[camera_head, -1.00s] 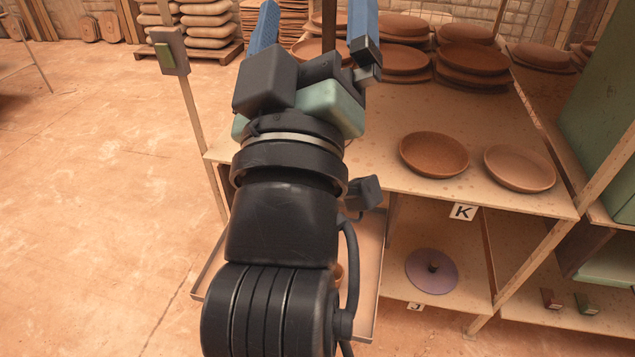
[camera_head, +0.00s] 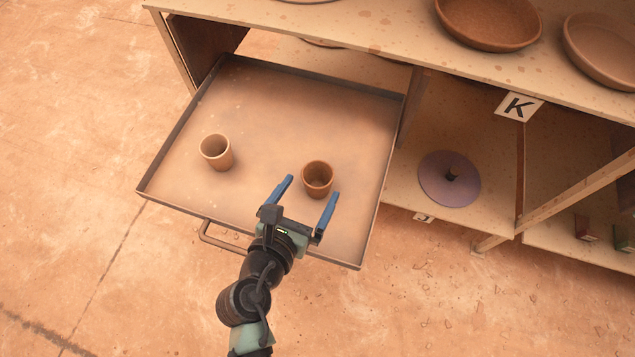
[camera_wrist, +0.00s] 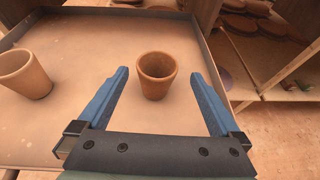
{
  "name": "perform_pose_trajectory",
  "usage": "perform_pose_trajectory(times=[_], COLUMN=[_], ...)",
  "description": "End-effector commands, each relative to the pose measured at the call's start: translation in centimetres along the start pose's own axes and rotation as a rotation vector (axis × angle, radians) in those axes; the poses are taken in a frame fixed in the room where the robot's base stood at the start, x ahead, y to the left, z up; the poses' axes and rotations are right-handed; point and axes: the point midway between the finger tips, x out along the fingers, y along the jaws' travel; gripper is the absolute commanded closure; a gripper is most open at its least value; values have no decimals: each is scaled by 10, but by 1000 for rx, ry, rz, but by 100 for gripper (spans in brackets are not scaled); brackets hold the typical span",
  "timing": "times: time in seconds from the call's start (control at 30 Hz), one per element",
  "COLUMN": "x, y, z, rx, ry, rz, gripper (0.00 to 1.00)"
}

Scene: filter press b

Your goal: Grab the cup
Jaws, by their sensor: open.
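Two brown clay cups stand upright on a pulled-out tray (camera_head: 270,100). The right cup (camera_head: 317,180) is darker in the head view; it also shows in the wrist view (camera_wrist: 156,76), just beyond and between the fingertip lines. The left cup (camera_head: 216,152) is paler and stands apart to the left, also in the wrist view (camera_wrist: 22,74). My gripper (camera_head: 311,188) is open and empty, with blue fingers spread on either side of the near edge of the right cup. I cannot tell whether a finger touches it.
The tray has a raised dark rim and a handle (camera_head: 222,238) at its front. A shelf with bowls (camera_head: 490,22) and a K label (camera_head: 518,106) stands above and to the right. A purple disc (camera_head: 449,180) lies on the lower shelf. The tray's middle is clear.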

Motion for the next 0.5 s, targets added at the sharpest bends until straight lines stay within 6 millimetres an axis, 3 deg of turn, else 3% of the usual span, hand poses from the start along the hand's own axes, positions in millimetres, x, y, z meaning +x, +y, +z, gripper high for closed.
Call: perform_pose_trajectory(times=[0.13, 0.37, 0.5], x=[28, 46, 65], y=[0, 0, 2], z=[-1, -1, -7], rx=[3, 4, 6], ry=[-2, -1, -2], rz=[-1, 0, -1], gripper=[0, 0, 0])
